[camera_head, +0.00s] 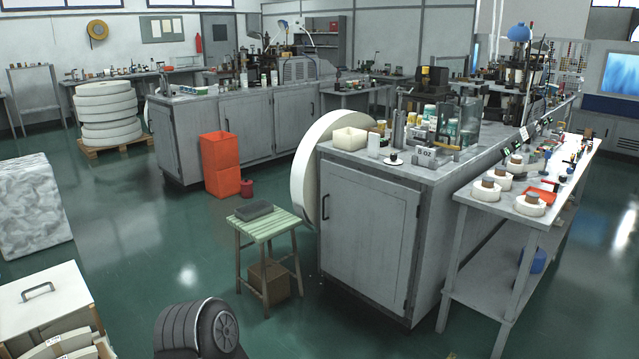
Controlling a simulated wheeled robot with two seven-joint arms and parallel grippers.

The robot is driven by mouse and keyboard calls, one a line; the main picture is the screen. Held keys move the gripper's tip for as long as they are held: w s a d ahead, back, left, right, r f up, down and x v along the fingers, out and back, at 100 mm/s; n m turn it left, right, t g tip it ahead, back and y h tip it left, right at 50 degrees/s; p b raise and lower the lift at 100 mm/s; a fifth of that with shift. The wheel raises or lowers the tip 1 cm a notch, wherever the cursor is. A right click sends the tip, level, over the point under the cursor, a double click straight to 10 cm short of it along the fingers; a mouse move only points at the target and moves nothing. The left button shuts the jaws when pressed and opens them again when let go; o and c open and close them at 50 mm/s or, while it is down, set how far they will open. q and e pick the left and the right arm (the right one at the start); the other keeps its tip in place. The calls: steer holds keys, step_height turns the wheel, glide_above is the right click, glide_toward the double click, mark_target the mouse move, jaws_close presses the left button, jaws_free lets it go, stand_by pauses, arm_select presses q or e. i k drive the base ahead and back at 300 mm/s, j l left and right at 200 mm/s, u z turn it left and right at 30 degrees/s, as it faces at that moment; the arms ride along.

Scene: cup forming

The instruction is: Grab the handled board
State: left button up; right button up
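The handled board (42,298) is a flat, pale cream panel with a dark metal pull handle (38,290) on its upper face. It lies at the lower left of the head view, on top of a box-like stack. The white curved pieces (72,341) below its front edge bear small labels. The left part of the board is cut off by the picture edge. Neither of my grippers is in view, and nothing is seen touching the board.
A marbled grey block (32,205) stands behind the board. A green slatted stool (265,226) with a dark pad stands mid-floor, in front of a grey cabinet (368,235). Red bins (220,163) stand further back. Green floor (150,240) is open between the board and the stool.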

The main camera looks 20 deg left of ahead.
mark_target(31, 302)
steer(key=i+j+u, duration=0.35)
steer(key=i, duration=0.4)
steer(key=i+u, duration=0.35)
steer(key=i, duration=0.45)
steer(key=i+l+u, duration=0.2)
steer(key=i+u, duration=0.15)
steer(key=i, duration=0.4)
steer(key=i+j+u, duration=0.15)
steer(key=i+u, duration=0.85)
steer(key=i+l+u, duration=0.3)
steer(key=u, duration=0.15)
steer(key=i+l+u, duration=0.8)
steer(key=i+u, duration=0.15)
steer(key=i+l+u, duration=0.4)
steer(key=i+l, duration=0.1)
